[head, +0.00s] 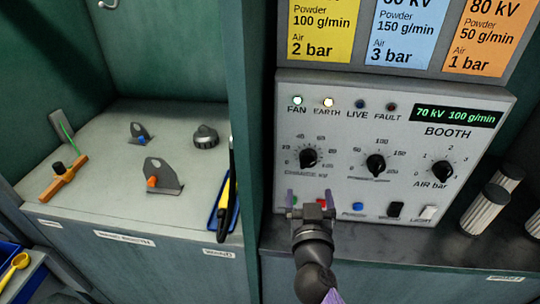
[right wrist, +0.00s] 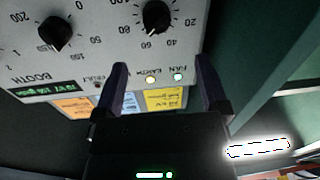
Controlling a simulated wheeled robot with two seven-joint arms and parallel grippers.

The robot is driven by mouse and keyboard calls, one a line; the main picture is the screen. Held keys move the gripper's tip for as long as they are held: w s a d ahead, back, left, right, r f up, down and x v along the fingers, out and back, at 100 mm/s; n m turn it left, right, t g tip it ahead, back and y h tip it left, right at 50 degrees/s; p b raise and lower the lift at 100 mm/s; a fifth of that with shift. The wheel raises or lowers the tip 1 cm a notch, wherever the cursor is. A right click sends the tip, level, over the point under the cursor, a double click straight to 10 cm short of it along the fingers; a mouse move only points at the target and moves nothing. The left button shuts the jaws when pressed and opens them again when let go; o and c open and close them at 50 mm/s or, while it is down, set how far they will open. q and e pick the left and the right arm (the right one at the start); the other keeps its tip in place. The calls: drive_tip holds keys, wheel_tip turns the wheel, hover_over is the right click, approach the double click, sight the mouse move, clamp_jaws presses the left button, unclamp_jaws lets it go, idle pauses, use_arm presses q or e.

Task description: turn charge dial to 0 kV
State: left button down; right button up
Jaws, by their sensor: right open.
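The charge dial (head: 308,158) is a round black knob at the left of the grey booth panel (head: 340,190), with a printed scale around it. The green display (head: 456,115) reads 70 kV 100 g/min. The dial also shows upside down at the top of the right wrist view (right wrist: 157,15). My right gripper (head: 310,195) is below the dial, in front of the lower panel. In the wrist view its two fingers (right wrist: 160,68) are spread apart with nothing between them, and the dial lies beyond them. It hides part of the lower button row. My left gripper is out of view.
The powder dial (head: 376,165) and air dial (head: 442,173) sit to the right. The fan lamp (head: 297,100) and earth lamp (head: 328,102) are lit. Grey cylinders (head: 485,209) stand at the right. A green post (head: 256,130) separates the left bench (head: 100,200).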

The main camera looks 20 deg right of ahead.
sight(309, 165)
drive_tip(key=x, duration=1)
drive_tip(key=shift+s+d, duration=0.15)
drive_tip(key=shift+d, duration=0.05)
drive_tip(key=shift+r, duration=0.1)
drive_tip(key=c, duration=0.5)
clamp_jaws()
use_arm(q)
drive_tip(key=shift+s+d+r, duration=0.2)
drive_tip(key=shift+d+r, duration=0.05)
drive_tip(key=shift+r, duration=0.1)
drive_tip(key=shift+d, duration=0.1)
